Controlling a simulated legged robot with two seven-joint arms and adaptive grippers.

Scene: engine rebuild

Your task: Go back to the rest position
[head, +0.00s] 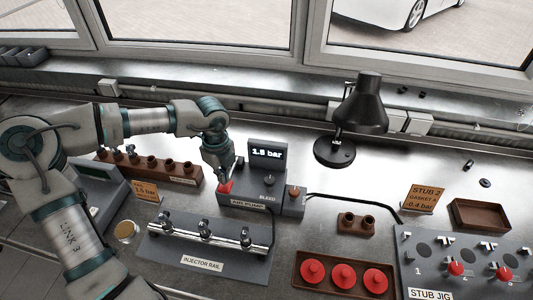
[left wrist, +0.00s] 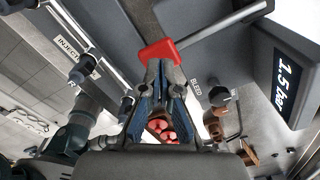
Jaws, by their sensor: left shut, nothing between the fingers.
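My left gripper (head: 223,174) is at the left end of the air pump (head: 262,202), right by its red lever grip (head: 226,187). In the left wrist view the fingers (left wrist: 164,72) are shut with nothing between them. Their tips lie just below the red grip (left wrist: 160,51) in the picture; I cannot tell whether they touch it. The pump's display (head: 267,153) reads 1.5 bar, and it also shows in the left wrist view (left wrist: 288,82). My right gripper is not in view.
The injector rail (head: 205,232) stands in front of the pump. A brown socket block (head: 160,168) is behind left, near my arm. A black lamp (head: 361,105) stands at the back. A tray with red knobs (head: 300,258) and the stub jig (head: 470,262) are at right.

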